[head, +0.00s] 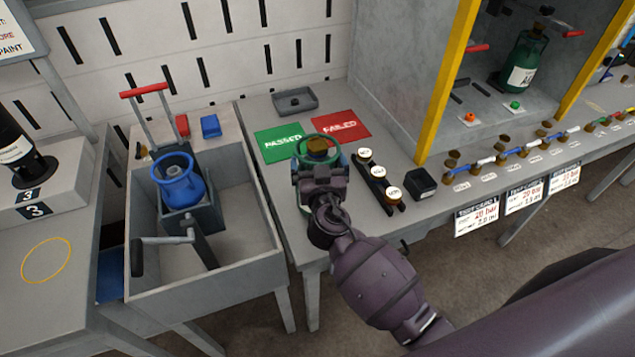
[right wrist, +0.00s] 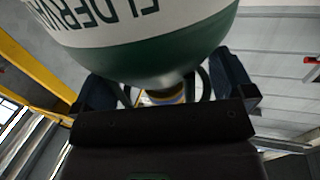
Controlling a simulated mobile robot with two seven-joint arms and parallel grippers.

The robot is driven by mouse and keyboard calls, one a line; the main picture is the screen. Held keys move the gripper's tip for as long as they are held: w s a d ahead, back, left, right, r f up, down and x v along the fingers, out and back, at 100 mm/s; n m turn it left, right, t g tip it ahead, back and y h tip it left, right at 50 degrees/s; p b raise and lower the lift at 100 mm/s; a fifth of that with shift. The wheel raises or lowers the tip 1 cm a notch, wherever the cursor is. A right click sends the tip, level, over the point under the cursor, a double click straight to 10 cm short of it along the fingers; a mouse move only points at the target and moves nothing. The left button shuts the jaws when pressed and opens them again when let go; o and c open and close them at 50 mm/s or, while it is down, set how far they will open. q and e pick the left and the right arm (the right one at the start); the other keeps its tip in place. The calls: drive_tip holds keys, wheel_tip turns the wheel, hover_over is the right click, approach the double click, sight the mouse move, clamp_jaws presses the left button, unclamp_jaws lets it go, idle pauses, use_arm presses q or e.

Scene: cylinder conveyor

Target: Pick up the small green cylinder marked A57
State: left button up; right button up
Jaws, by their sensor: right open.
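A small green cylinder (head: 303,150) with a brass valve stands on the grey bench, largely hidden behind my right gripper (head: 320,175). In the right wrist view the cylinder (right wrist: 150,58) is close up, green with a white band and part of a word in dark letters. My right gripper (right wrist: 165,92) is open, with a dark finger on each side of the cylinder's valve end. I cannot read an A57 mark on it. Another green cylinder (head: 524,62) with a white label stands in the grey cabinet. My left gripper is not in view.
Green PASSED (head: 280,143) and red FAILED (head: 341,126) mats lie just behind. A black rack with white-topped pieces (head: 379,181) and a black box (head: 422,183) stand close on the right. A blue cylinder (head: 178,182) sits in a grey basin (head: 255,215) on the left.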

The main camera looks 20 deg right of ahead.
drive_tip(key=c, duration=1.6)
drive_tip(key=shift+r, duration=0.2)
drive_tip(key=shift+c, duration=0.5)
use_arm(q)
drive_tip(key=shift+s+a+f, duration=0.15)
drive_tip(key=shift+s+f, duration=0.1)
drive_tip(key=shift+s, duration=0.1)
